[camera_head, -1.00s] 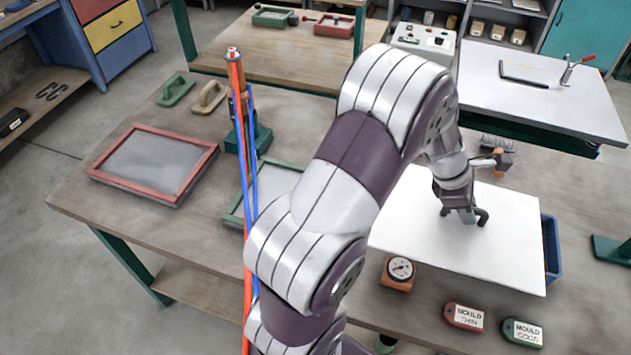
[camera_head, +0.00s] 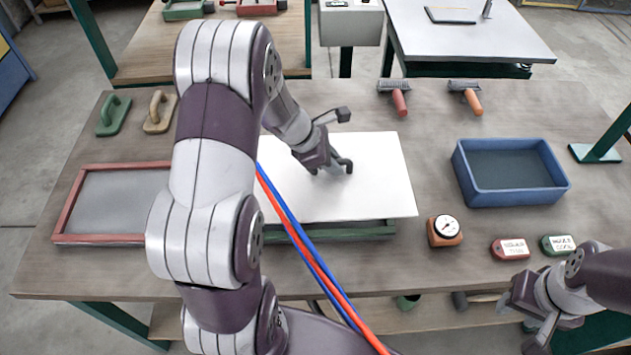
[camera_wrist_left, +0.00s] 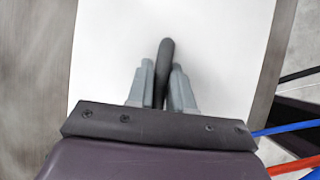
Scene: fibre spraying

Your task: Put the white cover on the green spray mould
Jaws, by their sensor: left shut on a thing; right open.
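The white cover (camera_head: 382,175) is a flat white sheet with a dark handle (camera_wrist_left: 166,62). My left gripper (camera_head: 337,166) is shut on the handle, with its fingers (camera_wrist_left: 162,85) on both sides of it in the left wrist view. The cover lies over the green spray mould (camera_head: 345,234), whose front edge shows below the cover's near edge. Most of the mould is hidden by the cover and my left arm. I cannot tell whether the cover touches it. My right gripper (camera_head: 527,316) is open and empty at the lower right, near the table's front edge.
A red-framed mould (camera_head: 72,205) is at left, partly behind my arm. Red and blue hoses (camera_head: 318,262) cross the table's front. A gauge (camera_head: 445,231), two mould tags (camera_head: 510,249) and a blue tray (camera_head: 512,198) are at right. Two rollers (camera_head: 398,102) lie at the back.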

